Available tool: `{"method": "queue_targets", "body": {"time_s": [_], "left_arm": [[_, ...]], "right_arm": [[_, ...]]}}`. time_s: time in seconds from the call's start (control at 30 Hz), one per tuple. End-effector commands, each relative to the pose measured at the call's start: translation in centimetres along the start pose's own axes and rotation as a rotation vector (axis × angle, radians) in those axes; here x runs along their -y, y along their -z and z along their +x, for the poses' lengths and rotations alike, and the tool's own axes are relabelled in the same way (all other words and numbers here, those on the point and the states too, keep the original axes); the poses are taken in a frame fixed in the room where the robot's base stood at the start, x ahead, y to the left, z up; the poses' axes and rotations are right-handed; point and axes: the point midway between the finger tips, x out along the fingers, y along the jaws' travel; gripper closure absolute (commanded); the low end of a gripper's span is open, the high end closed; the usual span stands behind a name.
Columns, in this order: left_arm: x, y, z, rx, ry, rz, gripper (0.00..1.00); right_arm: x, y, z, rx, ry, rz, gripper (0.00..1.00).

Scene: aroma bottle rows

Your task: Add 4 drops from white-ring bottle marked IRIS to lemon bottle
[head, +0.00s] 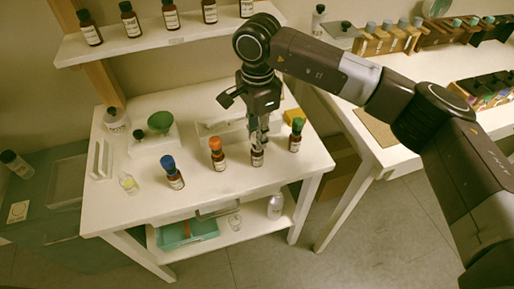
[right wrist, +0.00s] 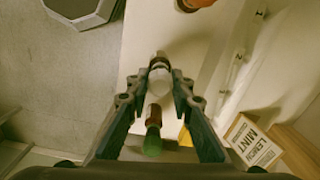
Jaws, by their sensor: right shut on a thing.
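My right gripper (head: 259,138) points down at a small dark bottle (head: 257,158) with a pale label, in the front row on the white table. In the right wrist view my fingers (right wrist: 159,74) are closed on its pale top (right wrist: 160,82). The bottle appears upright at table level; I cannot read its label. The same row holds a blue-capped bottle (head: 173,173), an orange-capped bottle (head: 216,153) and a green-capped bottle (head: 296,135), their labels too small to read. A small clear bottle with yellowish content (head: 128,183) stands at left. My left gripper is out of view.
A green round thing (head: 160,122) sits behind the row. The wall shelf (head: 150,43) carries several dark bottles.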

Motion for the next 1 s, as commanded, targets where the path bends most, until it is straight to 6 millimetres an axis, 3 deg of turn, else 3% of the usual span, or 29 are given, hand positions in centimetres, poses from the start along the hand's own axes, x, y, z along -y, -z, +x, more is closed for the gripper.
{"method": "queue_targets", "body": {"time_s": [0.57,1.0], "left_arm": [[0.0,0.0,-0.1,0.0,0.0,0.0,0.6],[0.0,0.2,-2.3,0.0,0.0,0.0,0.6]], "right_arm": [[0.0,0.0,-0.1,0.0,0.0,0.0,0.85],[0.1,0.0,-4.8,0.0,0.002,0.0,0.85]]}}
